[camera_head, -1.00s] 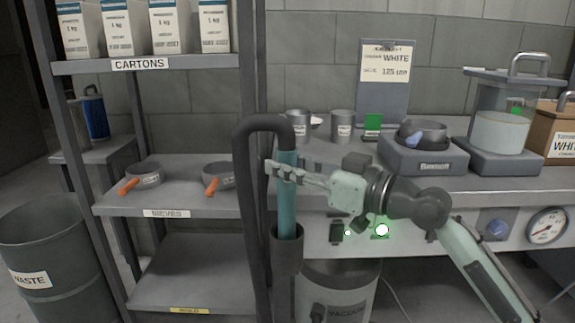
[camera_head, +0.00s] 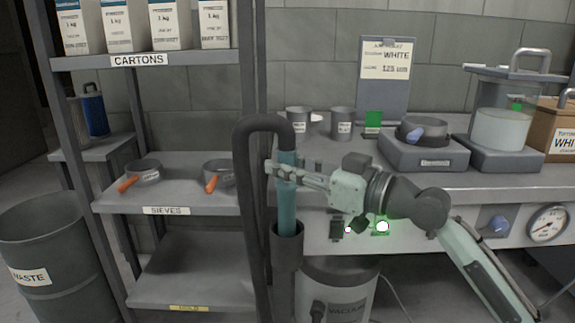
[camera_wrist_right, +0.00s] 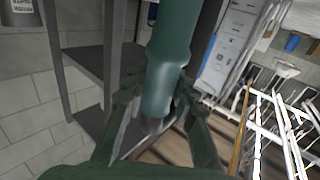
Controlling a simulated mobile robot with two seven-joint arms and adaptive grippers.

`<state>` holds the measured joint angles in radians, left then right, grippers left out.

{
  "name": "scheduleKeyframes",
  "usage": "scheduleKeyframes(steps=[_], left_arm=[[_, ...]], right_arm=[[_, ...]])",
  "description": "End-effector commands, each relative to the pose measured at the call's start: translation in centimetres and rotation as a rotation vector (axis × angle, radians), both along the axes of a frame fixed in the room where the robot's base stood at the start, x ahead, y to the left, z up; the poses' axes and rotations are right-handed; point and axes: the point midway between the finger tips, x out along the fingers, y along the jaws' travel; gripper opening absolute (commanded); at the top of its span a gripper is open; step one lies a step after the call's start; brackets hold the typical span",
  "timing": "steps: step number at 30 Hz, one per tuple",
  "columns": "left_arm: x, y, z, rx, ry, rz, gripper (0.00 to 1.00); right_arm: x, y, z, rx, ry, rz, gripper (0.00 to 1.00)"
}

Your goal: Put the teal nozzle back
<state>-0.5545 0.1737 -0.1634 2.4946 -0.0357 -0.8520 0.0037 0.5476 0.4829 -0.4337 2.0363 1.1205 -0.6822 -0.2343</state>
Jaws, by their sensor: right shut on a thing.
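The teal nozzle (camera_head: 287,205) stands upright at the middle of the head view, its top joined to a bent dark hose (camera_head: 262,124). Its lower end is inside a dark tubular holder (camera_head: 287,250). My right gripper (camera_head: 282,172) is shut on the nozzle near its upper part, coming from the right. In the right wrist view the nozzle (camera_wrist_right: 168,75) lies between the fingers of my right gripper (camera_wrist_right: 152,112). How deep the nozzle sits in the holder is hidden. My left gripper does not show.
A shelf (camera_head: 165,197) with two orange-handled sieves stands left of the hose. A grey vacuum drum (camera_head: 340,285) is below the workbench (camera_head: 460,182). The bench holds cups, a scale (camera_head: 424,155) and a clear container (camera_head: 500,125). A waste bin (camera_head: 45,245) stands at far left.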

Motion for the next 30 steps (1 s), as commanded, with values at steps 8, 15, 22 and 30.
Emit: scheduleKeyframes(steps=[8,15,22,30], left_arm=[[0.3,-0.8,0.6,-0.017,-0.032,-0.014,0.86],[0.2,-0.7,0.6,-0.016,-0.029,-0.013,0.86],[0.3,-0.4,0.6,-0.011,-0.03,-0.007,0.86],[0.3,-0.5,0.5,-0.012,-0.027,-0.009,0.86]], right_arm=[[0.0,0.0,-0.1,0.001,-0.002,0.0,0.34],[0.0,0.0,-0.1,0.001,-0.001,0.0,0.51],[-0.1,-0.2,-0.3,-0.002,0.001,-0.001,0.51],[-2.6,-3.7,-0.4,-0.005,0.001,-0.004,0.51]])
